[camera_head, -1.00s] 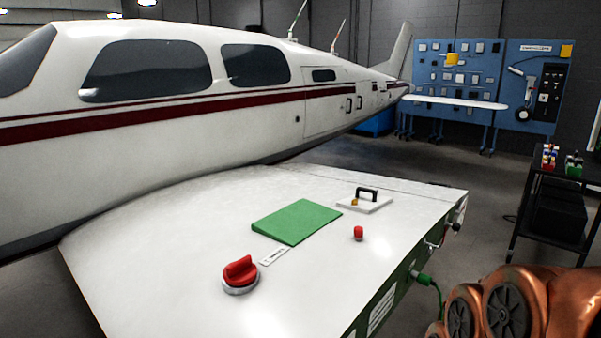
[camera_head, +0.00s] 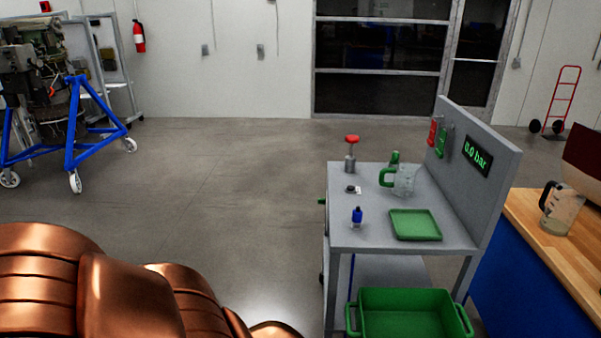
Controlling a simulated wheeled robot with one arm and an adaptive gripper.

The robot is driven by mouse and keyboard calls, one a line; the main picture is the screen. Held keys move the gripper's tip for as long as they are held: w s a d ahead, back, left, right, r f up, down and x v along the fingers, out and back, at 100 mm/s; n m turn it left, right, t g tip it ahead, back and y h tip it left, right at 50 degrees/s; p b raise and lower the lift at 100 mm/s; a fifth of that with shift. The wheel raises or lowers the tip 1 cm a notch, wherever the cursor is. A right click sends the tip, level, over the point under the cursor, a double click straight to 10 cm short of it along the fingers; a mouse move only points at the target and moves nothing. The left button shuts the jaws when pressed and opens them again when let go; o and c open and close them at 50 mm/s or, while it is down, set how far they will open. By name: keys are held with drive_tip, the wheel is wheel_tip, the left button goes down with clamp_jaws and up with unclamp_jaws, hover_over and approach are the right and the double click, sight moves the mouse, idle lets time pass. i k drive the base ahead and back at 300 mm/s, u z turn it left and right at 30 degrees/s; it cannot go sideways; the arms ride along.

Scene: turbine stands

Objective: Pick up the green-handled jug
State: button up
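The green-handled jug (camera_head: 404,180) is clear and stands on the top of a grey cart right of the picture's middle. Its green handle (camera_head: 386,177) points left. A second clear jug (camera_head: 560,209) with a black handle stands on a wooden bench at the far right. Copper-coloured parts of my own arm fill the lower left. My gripper is not in view.
The grey cart (camera_head: 345,238) also bears a green tray (camera_head: 415,224), a blue bottle (camera_head: 357,217) and a red-topped valve (camera_head: 351,150). A green crate (camera_head: 408,298) sits below. A blue engine stand (camera_head: 75,130) is at the left. The middle floor is clear.

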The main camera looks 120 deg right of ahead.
sight(404, 173)
drive_tip(key=z, duration=3.15)
drive_tip(key=i, duration=1.7)
drive_tip(key=z, duration=0.9)
